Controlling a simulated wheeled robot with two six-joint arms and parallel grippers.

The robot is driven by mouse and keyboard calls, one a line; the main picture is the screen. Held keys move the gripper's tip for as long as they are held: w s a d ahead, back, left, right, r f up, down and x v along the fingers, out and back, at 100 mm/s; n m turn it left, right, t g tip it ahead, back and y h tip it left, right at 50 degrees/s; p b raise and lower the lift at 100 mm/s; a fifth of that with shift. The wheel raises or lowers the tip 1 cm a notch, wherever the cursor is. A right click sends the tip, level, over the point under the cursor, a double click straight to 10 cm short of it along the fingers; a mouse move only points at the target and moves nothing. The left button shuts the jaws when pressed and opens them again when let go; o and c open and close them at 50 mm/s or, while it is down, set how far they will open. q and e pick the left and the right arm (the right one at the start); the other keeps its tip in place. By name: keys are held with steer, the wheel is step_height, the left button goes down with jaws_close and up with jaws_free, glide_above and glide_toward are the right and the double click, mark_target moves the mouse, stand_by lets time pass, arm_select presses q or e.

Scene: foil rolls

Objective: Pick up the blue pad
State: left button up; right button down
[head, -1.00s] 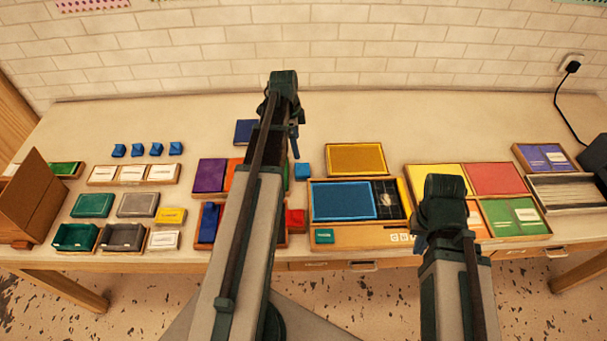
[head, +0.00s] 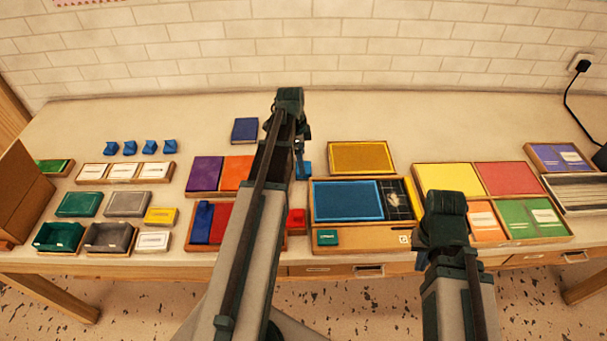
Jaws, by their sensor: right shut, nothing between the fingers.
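A large flat blue pad (head: 346,201) lies in the left part of a wooden tray (head: 362,238) right of centre. A dark blue flat piece (head: 245,129) lies farther back, and a narrow blue piece (head: 203,220) lies in a tray at left. I cannot tell which the task means. My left gripper (head: 300,158) hangs at the far end of my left arm, in front of a small blue block (head: 306,171); its jaw opening cannot be made out. My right gripper (head: 423,246) is shut and empty, mostly hidden by its own arm, near the tray's right front corner.
A yellow pad (head: 361,157) lies behind the tray. A red block (head: 296,219) stands at its left. Yellow, red, orange and green panels (head: 530,214) fill a tray at right. Several small boxes stand at left. The back strip of the table is mostly clear.

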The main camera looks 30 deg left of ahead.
arm_select(q)
steer(key=f+b, duration=0.1)
steer(key=f, duration=0.1)
steer(key=f+b, duration=0.1)
steer(key=shift+w+d+f+b, duration=0.1)
steer(key=shift+d+f+b, duration=0.15)
steer(key=shift+f+b, duration=0.1)
steer(key=shift+r, duration=0.1)
steer(key=c, duration=1.3)
steer(key=shift+o, duration=0.2)
steer(key=shift+r, duration=0.1)
step_height(320, 180, up, 10)
steer(key=p, duration=1)
